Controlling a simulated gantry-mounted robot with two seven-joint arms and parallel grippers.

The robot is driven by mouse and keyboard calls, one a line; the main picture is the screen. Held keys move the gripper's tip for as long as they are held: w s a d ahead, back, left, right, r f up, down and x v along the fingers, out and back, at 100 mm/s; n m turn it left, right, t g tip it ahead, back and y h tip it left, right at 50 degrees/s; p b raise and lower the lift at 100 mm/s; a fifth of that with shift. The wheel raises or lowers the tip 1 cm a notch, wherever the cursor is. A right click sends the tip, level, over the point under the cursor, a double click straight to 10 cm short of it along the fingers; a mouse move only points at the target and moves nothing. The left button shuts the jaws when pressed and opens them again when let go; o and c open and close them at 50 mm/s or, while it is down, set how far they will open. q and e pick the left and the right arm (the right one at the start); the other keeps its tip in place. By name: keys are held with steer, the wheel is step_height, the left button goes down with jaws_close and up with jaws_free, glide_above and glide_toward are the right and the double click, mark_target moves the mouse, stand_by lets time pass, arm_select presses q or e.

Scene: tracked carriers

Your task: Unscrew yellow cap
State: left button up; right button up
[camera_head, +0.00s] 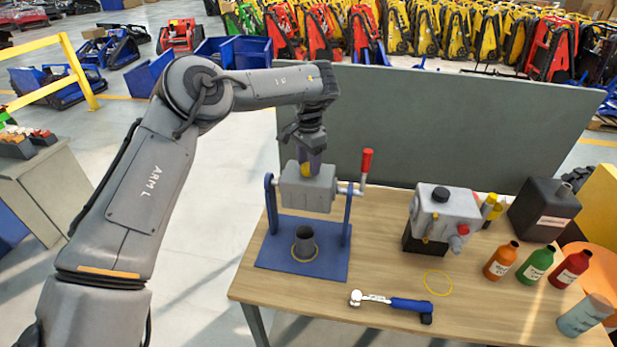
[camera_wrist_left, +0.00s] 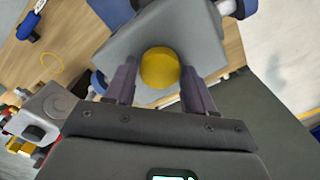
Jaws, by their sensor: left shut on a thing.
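The yellow cap (camera_head: 306,170) sits on top of a grey box (camera_head: 305,193), which hangs between the blue uprights of a stand (camera_head: 265,255). My left gripper (camera_head: 309,165) reaches down onto the cap from above and partly hides it. In the left wrist view, the round yellow cap (camera_wrist_left: 160,68) lies between the two fingers of my left gripper (camera_wrist_left: 159,75), with the grey box (camera_wrist_left: 185,30) behind it. The left gripper is shut on the cap. My right gripper is not in view.
A red-handled crank (camera_head: 366,162) sticks out right of the box. A grey pipe stub (camera_head: 304,243) stands on the blue base below. A blue-handled tool (camera_head: 392,303), a grey machine (camera_head: 444,212) and several bottles (camera_head: 536,264) are on the wooden table (camera_head: 375,270). A grey panel (camera_head: 450,125) stands behind.

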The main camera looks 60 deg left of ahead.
arm_select(q)
steer(key=shift+n, duration=0.3)
steer(key=shift+f+n+b, duration=0.2)
steer(key=shift+n+b, duration=0.2)
steer(key=shift+n, duration=0.1)
steer(key=n+b, duration=0.2)
steer(key=n, duration=0.3)
steer(key=shift+f+b, duration=0.1)
steer(key=shift+b, duration=0.3)
steer(key=n+b, duration=0.1)
steer(key=n, duration=0.1)
steer(key=shift+n, duration=0.4)
steer(key=shift+r+n, duration=0.25)
steer(key=shift+n, duration=0.25)
